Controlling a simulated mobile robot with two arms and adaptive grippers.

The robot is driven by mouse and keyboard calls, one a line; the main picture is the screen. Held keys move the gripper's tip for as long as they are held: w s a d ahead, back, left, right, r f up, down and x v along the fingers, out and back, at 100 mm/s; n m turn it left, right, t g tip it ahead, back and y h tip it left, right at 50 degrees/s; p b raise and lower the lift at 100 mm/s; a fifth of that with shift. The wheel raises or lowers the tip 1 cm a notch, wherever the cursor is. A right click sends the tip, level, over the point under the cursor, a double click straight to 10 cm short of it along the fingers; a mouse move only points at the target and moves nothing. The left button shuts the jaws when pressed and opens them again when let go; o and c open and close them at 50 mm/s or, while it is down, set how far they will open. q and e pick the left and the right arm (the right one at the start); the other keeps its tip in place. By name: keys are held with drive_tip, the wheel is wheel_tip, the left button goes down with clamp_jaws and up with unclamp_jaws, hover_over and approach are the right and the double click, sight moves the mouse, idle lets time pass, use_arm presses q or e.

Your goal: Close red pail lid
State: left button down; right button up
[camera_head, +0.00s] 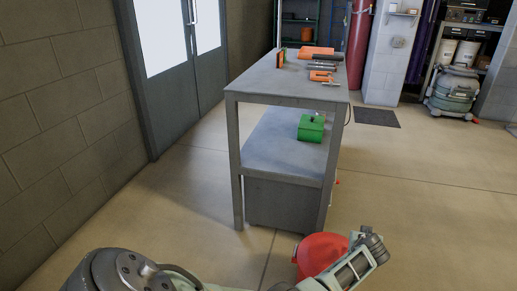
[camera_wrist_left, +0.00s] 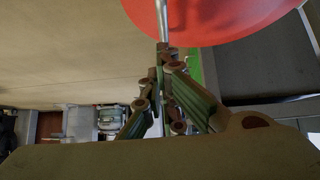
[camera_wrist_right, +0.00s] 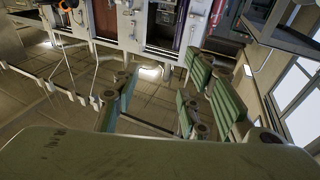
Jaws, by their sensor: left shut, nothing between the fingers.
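The red pail (camera_head: 316,250) is on the floor at the bottom of the head view, in front of the workbench. My left arm and gripper cover its lower part, so I cannot tell the lid from the body or how far the lid stands open. My left gripper (camera_head: 374,248) is at the pail's right side. In the left wrist view a curved red part of the pail (camera_wrist_left: 225,15) fills the top, with a thin grey rod in front of it. The left gripper (camera_wrist_left: 163,52) is shut just below the red part. My right gripper (camera_wrist_right: 155,85) is open and empty, away from the pail.
A grey workbench (camera_head: 285,92) with orange tools on top and a green box (camera_head: 311,128) on its lower shelf stands just beyond the pail. Grey doors (camera_head: 180,75) and a block wall are at the left.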

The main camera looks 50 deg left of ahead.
use_arm(q)
drive_tip(key=shift+w+d+f+b, duration=0.15)
drive_tip(key=shift+d+f+b, duration=0.05)
drive_tip(key=shift+f+b, duration=0.3)
drive_tip(key=shift+w+d+f+b, duration=0.1)
drive_tip(key=shift+d+f+b, duration=0.1)
drive_tip(key=shift+f+b, duration=0.3)
use_arm(e)
drive_tip(key=s+r+t+y, duration=0.2)
drive_tip(key=s+r+t, duration=0.3)
drive_tip(key=r, duration=0.6)
drive_tip(key=shift+s+d+r+t+y, duration=0.2)
drive_tip(key=shift+t+y, duration=0.2)
drive_tip(key=shift+t, duration=0.6)
drive_tip(key=shift+w, duration=0.1)
